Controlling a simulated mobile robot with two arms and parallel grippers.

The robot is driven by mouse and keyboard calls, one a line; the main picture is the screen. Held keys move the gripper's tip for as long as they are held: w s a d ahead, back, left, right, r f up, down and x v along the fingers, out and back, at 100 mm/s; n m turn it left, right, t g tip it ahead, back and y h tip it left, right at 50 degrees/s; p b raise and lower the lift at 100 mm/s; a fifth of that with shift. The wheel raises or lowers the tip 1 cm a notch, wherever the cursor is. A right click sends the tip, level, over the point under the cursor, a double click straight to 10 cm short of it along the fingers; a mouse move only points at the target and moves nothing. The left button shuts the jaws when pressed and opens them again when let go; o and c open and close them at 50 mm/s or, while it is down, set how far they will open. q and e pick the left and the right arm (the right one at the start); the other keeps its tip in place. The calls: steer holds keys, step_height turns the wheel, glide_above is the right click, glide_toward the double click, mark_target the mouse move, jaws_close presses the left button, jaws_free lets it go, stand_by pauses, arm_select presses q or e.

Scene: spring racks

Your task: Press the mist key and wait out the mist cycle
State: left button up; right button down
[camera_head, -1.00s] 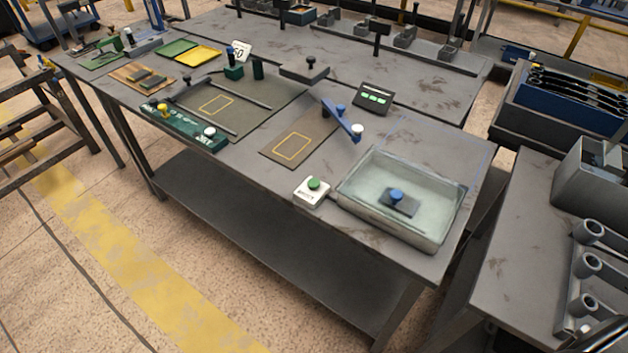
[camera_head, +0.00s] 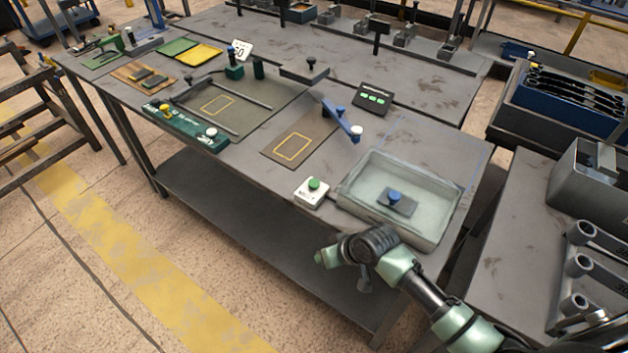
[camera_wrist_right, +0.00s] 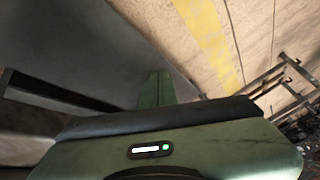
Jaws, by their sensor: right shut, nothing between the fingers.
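A small white box (camera_head: 311,193) with a round green button (camera_head: 314,184) on top sits near the table's front edge; it is the likeliest mist key, but its marking is too small to read. A clear tray (camera_head: 440,232) stands right of it, with a blue-knobbed dark block (camera_head: 397,202) inside. My right gripper (camera_head: 325,257) is in front of the table edge, below the box in the picture and apart from it. Its green fingers are shut and empty, also in the right wrist view (camera_wrist_right: 156,88). My left gripper is not in view.
A black display box (camera_head: 372,98) with green lights stands behind the tray, beside a blue lever (camera_head: 341,120). A dark mat (camera_head: 300,135) with a yellow outline lies left of them. Side table (camera_head: 510,240) at right holds grey metal parts. The table's front edge (camera_head: 255,180) lies near my gripper.

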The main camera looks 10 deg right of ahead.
steer(key=shift+m+t+y, duration=0.3)
steer(key=shift+t+y, duration=0.1)
steer(key=shift+y, duration=0.5)
steer(key=w+r, duration=0.7)
steer(key=r, duration=0.1)
steer(key=w+r, duration=0.4)
steer(key=r, duration=0.1)
steer(key=shift+w+d, duration=0.15)
steer(key=shift+w, duration=0.2)
steer(key=w+d+r, duration=0.1)
steer(key=w+r, duration=0.1)
steer(key=r, duration=0.2)
steer(key=w+d+r+m, duration=0.1)
steer(key=w+r, duration=0.2)
steer(key=r, duration=0.2)
steer(key=shift+w+d+t+y+p, duration=0.2)
steer(key=shift+d+t+y+p, duration=0.1)
steer(key=shift+y, duration=0.1)
steer(key=shift+a+r, duration=0.1)
steer(key=b, duration=0.8)
glide_above(317, 184)
step_height(317, 184, down, 7)
steer(key=shift+r, duration=0.1)
steer(key=shift+f, duration=1)
steer(key=shift+f, duration=0.1)
